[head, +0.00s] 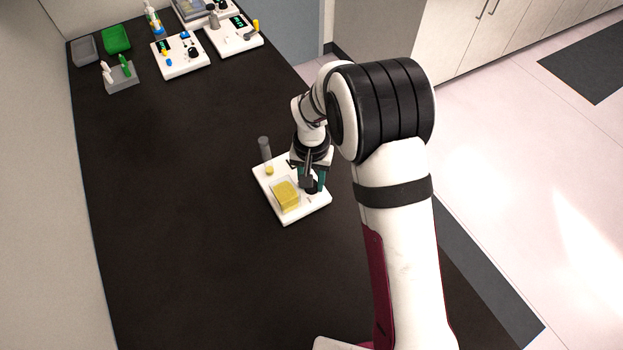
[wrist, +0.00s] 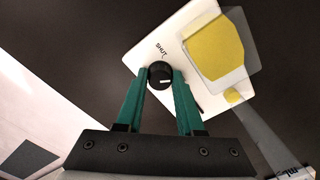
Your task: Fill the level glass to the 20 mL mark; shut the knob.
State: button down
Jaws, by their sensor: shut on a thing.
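The level glass (head: 286,194) is a clear box with yellow liquid in it, standing on a white base plate (head: 290,216). It also shows from above in the wrist view (wrist: 213,48). Its 20 mL mark and the exact liquid level cannot be read. The black round knob (wrist: 160,73) sits on the plate beside the glass, its white pointer line turned away from the printed word SHUT (wrist: 161,50). My gripper (wrist: 160,78) is shut on the knob, one teal finger on each side. In the head view my gripper (head: 309,182) partly hides the knob.
A grey post (head: 265,148) and a small yellow round piece (head: 269,170) stand at the plate's far side. White devices (head: 180,57), a green tray (head: 116,40) and a grey holder (head: 121,79) are at the far end. The dark bench (head: 170,200) left of the plate is clear.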

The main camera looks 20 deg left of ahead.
jog(key=shift+m, duration=0.4)
jog(key=c, duration=0.8)
grip_release()
notch_tip(320, 180, up, 16)
jog(key=shift+f, duration=0.1)
